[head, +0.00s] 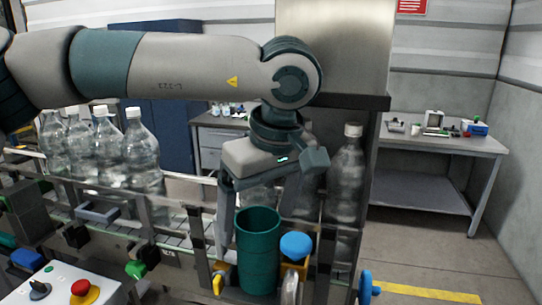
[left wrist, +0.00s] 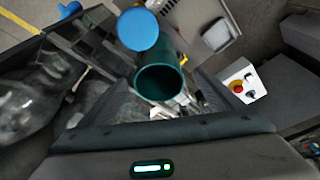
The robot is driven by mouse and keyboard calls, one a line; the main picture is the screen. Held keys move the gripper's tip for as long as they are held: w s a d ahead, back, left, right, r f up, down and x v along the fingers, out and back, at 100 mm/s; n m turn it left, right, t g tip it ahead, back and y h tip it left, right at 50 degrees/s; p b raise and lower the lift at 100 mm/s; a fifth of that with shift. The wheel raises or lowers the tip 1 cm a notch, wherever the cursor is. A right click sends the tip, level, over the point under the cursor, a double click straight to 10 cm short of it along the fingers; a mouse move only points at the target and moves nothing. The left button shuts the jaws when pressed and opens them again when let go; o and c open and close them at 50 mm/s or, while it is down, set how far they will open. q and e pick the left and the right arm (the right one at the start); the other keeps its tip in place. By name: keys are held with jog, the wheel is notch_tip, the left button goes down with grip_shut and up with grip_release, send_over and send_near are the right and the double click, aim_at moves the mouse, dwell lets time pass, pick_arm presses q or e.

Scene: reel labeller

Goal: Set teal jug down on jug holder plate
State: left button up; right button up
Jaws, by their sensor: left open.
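The teal jug (head: 258,262) stands upright at the labeller's front, with its open mouth up. It also shows in the left wrist view (left wrist: 160,82), where I look down into it. My left gripper (head: 264,236) is above the jug, open, with one finger on each side of it. I cannot tell whether the fingers touch the jug. In the left wrist view the jug lies between the fingers. The jug holder plate cannot be made out; the jug's base is near the bottom edge of the head view. My right gripper is not in view.
A blue round knob (head: 296,246) on a yellow bracket stands close right of the jug. Clear bottles (head: 140,150) line the conveyor at left, and another bottle (head: 346,180) stands behind right. A control box (head: 75,288) with a red button is at front left.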

pick_arm(q)
jog(key=b+v, duration=0.2)
jog(key=v, duration=1.1)
jog(key=shift+s+r, duration=0.2)
jog(key=shift+r, duration=0.15)
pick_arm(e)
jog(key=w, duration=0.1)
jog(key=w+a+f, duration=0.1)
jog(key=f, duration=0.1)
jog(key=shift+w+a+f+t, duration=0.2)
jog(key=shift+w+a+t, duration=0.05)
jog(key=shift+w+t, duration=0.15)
pick_arm(q)
jog(key=shift+d, duration=0.1)
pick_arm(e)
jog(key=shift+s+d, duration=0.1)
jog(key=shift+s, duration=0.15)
pick_arm(q)
jog(key=shift+f, duration=0.1)
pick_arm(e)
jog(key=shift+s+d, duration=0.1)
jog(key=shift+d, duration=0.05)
